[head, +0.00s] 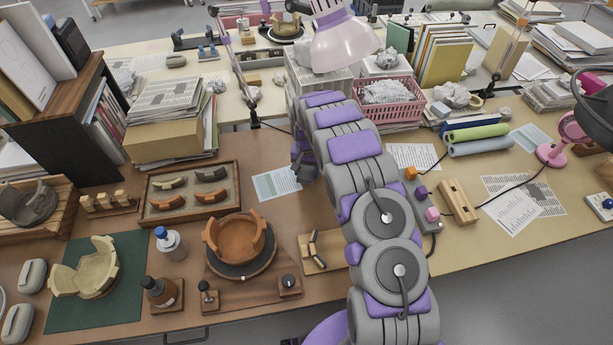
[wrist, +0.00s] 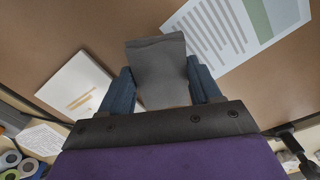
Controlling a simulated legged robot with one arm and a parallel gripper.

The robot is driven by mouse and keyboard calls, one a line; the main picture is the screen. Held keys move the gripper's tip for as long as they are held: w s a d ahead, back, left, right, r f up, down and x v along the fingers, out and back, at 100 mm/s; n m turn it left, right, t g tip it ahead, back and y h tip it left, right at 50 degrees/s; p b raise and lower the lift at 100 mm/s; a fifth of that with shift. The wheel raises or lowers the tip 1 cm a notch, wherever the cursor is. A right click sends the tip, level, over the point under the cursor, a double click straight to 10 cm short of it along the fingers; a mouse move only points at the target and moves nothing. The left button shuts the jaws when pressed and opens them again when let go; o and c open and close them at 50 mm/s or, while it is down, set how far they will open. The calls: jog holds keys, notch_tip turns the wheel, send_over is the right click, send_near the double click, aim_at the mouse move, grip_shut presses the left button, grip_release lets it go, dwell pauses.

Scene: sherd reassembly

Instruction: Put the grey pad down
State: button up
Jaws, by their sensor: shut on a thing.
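The grey pad (wrist: 160,72) shows in the wrist view as a flat grey slab between the two blue fingers of my gripper (wrist: 158,80). The fingers are shut on its sides, and its far end sticks out past the fingertips. Brown tabletop (wrist: 110,25) shows beyond it; I cannot tell whether the pad touches it. In the head view my gripper (head: 303,165) is low over the brown table, near a printed sheet (head: 275,183). The arm hides much of it there, and the held pad cannot be made out.
A sherd tray (head: 193,190) and a turntable with an orange-brown pot (head: 237,240) stand to the left. A stack of newspapers (head: 170,100) and a pink basket (head: 388,92) stand behind. Bare tabletop lies between tray and sheet.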

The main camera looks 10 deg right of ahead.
aim_at(303, 172)
jog(key=f, duration=0.1)
jog(key=a+f+b, duration=0.1)
jog(key=f, duration=0.1)
jog(key=shift+w+a+f, duration=0.2)
jog(key=shift+a+f, duration=0.1)
jog(key=shift+f, duration=0.05)
jog(key=shift+r, duration=0.1)
jog(key=shift+d, duration=0.45)
jog(key=o, duration=0.7)
jog(key=shift+d, duration=0.2)
jog(key=shift+o, duration=1.2)
jog(key=shift+a, duration=0.5)
jog(key=shift+d+r, duration=0.2)
jog(key=shift+r, duration=0.3)
notch_tip(303, 172, up, 6)
jog(key=shift+r+p, duration=0.1)
jog(key=shift+p, duration=0.7)
jog(key=shift+a+r, duration=0.1)
jog(key=shift+r, duration=0.05)
jog(key=shift+s, duration=0.15)
